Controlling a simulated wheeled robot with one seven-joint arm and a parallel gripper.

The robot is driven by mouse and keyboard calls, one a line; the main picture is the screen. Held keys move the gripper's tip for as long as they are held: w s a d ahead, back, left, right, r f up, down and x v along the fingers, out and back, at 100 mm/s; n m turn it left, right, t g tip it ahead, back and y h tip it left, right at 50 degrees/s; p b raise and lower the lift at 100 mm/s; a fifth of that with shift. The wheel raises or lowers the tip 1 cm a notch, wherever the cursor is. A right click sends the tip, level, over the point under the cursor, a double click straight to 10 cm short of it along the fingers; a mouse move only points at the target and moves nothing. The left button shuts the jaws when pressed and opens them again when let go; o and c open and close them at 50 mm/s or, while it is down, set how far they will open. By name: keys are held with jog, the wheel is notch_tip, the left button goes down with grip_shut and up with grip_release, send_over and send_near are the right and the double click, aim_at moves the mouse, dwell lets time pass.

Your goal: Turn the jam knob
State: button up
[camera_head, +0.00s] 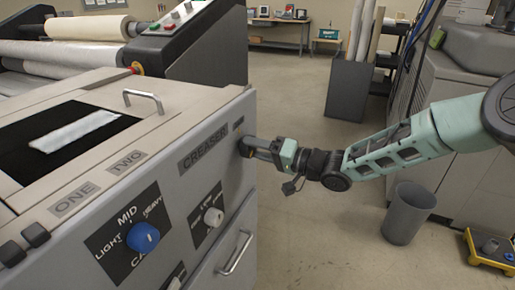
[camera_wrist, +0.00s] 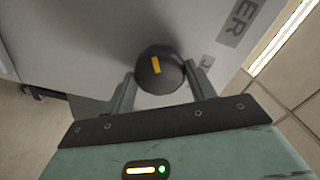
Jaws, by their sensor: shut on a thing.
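A round black knob with a yellow mark (camera_wrist: 157,69) sits on the grey front panel of the machine marked CREASER. In the wrist view my gripper (camera_wrist: 160,82) has one finger on each side of the knob and is shut on it. The yellow mark stands nearly upright in that view, slightly tilted. In the head view my gripper (camera_head: 250,147) reaches the panel's right end from the right, and its fingers hide most of the knob. No label naming the jam knob can be read.
The creaser panel also carries a blue knob (camera_head: 143,237), a smaller white knob (camera_head: 213,217) and a drawer handle (camera_head: 236,252). A grey bin (camera_head: 408,213) stands on the floor below my arm. Open floor lies between the machine and the bin.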

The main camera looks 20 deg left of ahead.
jog(key=shift+f, duration=0.15)
jog(key=o, duration=1)
jog(key=s+d+b, duration=0.1)
jog(key=d+b, duration=0.2)
jog(key=d, duration=1.4)
jog(key=shift+s+d, duration=0.2)
jog(key=shift+a, duration=0.1)
